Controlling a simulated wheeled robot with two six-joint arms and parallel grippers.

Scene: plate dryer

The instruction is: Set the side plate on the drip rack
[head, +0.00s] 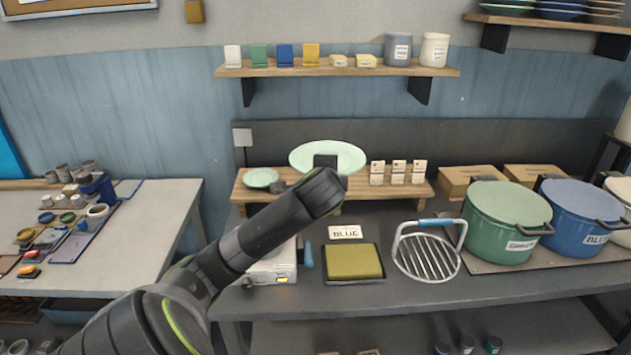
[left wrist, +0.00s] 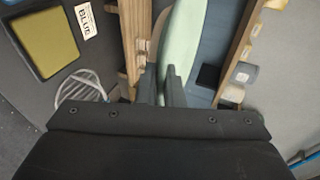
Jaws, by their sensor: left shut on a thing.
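A pale green plate (head: 342,156) is held in my left gripper (head: 325,162), in front of the wall above the wooden riser. In the left wrist view the plate (left wrist: 187,35) shows nearly edge-on between the fingers of my left gripper (left wrist: 161,88). A smaller-looking pale green plate (head: 262,177) is at the left end of the riser. A wire rack with a blue handle (head: 428,262), which looks like the drip rack, is on the counter right of a yellow-green pad; it holds no plate. It shows partly in the left wrist view (left wrist: 82,84). My right gripper is not in view.
The wooden riser (head: 240,192) carries small labelled cards (head: 397,172). The yellow-green pad (head: 354,261) sits in a dark tray behind the front edge. A green pot (head: 506,220) and a blue pot (head: 583,215) stand right of the rack. A wall shelf (head: 340,71) hangs above.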

